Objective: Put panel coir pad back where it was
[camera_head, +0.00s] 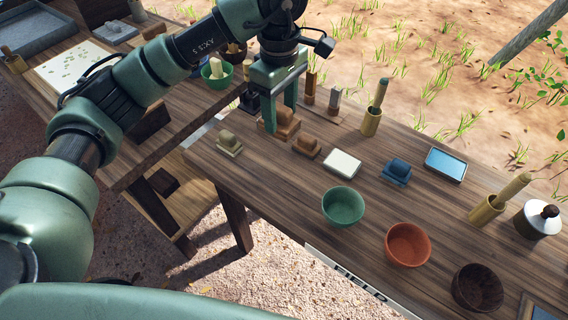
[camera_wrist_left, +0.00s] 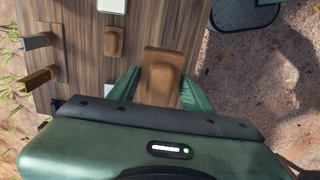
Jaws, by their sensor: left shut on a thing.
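My left gripper (camera_head: 281,119) is shut on a brown block-shaped pad with a raised grip (camera_head: 287,127), likely the panel coir pad. The pad (camera_wrist_left: 161,72) sits between the two green fingers in the left wrist view. It is at the left end of the near table (camera_head: 300,205); I cannot tell whether it touches the wood. A smaller brown pad (camera_head: 307,147) lies just right of it, also seen in the left wrist view (camera_wrist_left: 114,42). A tan pad (camera_head: 229,144) lies to its left. My right gripper is not in view.
A white-topped pad (camera_head: 342,163), a blue pad (camera_head: 397,171) and a blue tray (camera_head: 445,164) lie to the right. Green (camera_head: 343,207), orange (camera_head: 408,245) and dark (camera_head: 478,288) bowls line the front. Upright wooden pieces (camera_head: 335,99) stand behind the gripper.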

